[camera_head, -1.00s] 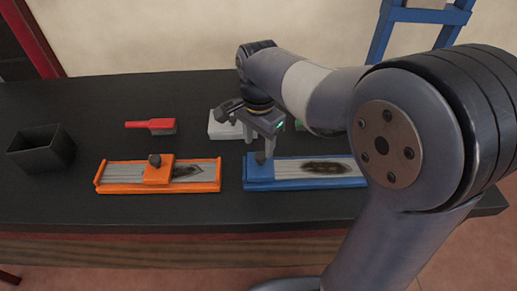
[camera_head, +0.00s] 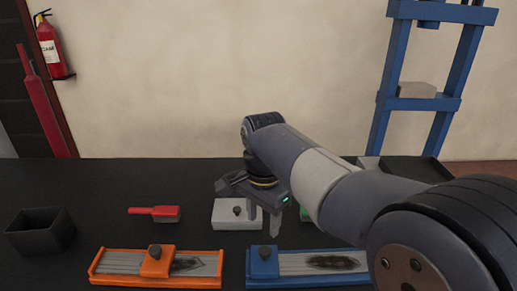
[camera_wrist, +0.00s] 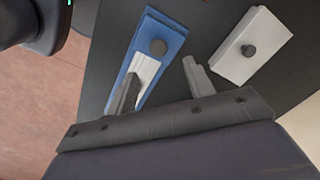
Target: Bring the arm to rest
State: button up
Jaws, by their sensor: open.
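My gripper (camera_head: 263,222) hangs above the black table, open, with nothing between its fingers. In the head view it is behind the blue tray (camera_head: 290,283) and in front of the white block. The blue tray carries a blue block with a dark knob (camera_head: 265,252) and a grey slatted plate with a dark stain. In the wrist view the fingers (camera_wrist: 160,82) are spread apart over the table, with the blue block (camera_wrist: 165,32) beyond them. My arm reaches in from the right and hides part of the table.
An orange tray (camera_head: 101,281) with a knobbed block, a red brush (camera_head: 155,212), a black open box (camera_head: 40,234) and a white block (camera_head: 228,217) stand on the table (camera_head: 110,185). A blue frame (camera_head: 385,95) stands behind at right. The table's back left is clear.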

aim_at(263, 250)
notch_tip(263, 250, down, 10)
jog(key=shift+d+r, duration=0.2)
jog(key=shift+d, duration=1.85)
